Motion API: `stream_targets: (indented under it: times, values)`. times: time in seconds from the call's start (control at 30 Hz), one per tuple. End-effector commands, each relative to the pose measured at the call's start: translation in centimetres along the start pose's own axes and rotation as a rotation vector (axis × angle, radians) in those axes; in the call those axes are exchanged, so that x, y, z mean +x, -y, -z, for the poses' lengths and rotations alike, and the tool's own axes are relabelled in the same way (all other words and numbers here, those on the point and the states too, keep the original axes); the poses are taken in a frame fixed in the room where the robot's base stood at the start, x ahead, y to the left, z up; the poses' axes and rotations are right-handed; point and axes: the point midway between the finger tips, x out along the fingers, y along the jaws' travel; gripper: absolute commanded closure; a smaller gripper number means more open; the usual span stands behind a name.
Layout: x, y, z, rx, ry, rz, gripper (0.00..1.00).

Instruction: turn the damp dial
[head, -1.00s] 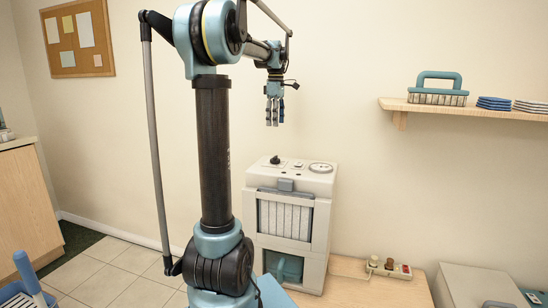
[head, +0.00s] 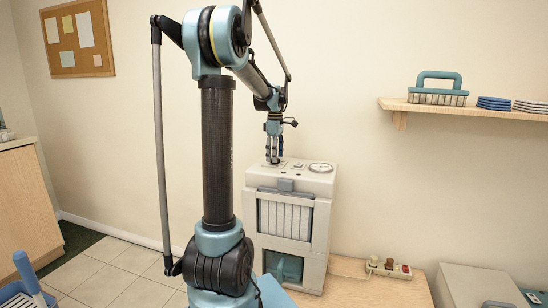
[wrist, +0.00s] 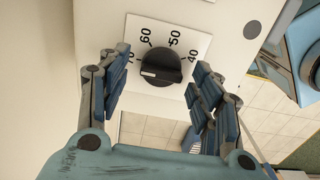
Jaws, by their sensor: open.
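The damp dial is a black round knob (wrist: 160,67) on a white plate with the numbers 40, 50, 60 and 70, in the wrist view. A raised grip bar with a pale mark crosses the knob. It sits on top of the white dehumidifier (head: 250,205). My gripper (head: 274,160) points down over the left part of the machine's top and hides the knob in the head view. In the wrist view my gripper (wrist: 158,85) is open, with one blue finger on each side of the knob. I see gaps between the fingers and the knob; I cannot tell their height above it.
A round gauge (head: 321,167) is on the machine's top right. A power strip (head: 388,267) lies on the wooden surface (head: 350,290) to the right. The air above the machine's right side is clear.

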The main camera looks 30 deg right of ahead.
Motion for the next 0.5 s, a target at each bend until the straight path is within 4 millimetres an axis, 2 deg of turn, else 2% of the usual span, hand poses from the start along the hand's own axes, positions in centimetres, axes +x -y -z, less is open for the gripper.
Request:
stream_targets:
  times: [0.37, 0.5]
  values:
    - [0.49, 0.02, 0.01, 0.0, 0.0, 0.0, 0.41]
    - [0.48, 0.02, 0.01, 0.0, 0.0, 0.0, 0.73]
